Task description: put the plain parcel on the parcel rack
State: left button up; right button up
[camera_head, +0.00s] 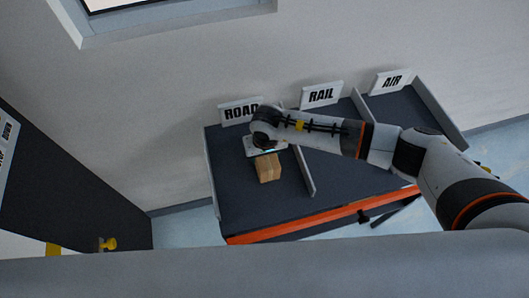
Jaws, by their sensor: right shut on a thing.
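A plain brown cardboard parcel (268,170) is in the left lane of the dark parcel rack (240,205), below the ROAD sign (240,111). My right arm reaches in from the right across the rack. My right gripper (266,155) is at the parcel's far side and is shut on it; its fingers are mostly hidden by the wrist. I cannot tell whether the parcel rests on the rack or hangs just above it. My left gripper is not in view.
Low dividers (303,170) split the rack into lanes, with a RAIL sign (321,95) and an AIR sign (391,82) behind. An orange strip (300,227) runs along the front edge.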

jog(key=shift+f+b, duration=0.2)
jog(key=shift+b, duration=0.1)
jog(key=o, duration=1.1)
jog(key=shift+r, duration=0.1)
jog(key=shift+r+p, duration=0.2)
jog(key=shift+p, duration=0.15)
jog(key=shift+r, duration=0.35)
jog(key=r+b, duration=0.1)
jog(key=r, duration=0.2)
jog(key=s+r, duration=0.1)
jog(key=r, duration=0.3)
jog(key=r+b, duration=0.1)
jog(key=r, duration=0.3)
jog(key=shift+s+d+b, duration=0.15)
jog(key=shift+s+b, duration=0.05)
jog(key=shift+b, duration=0.15)
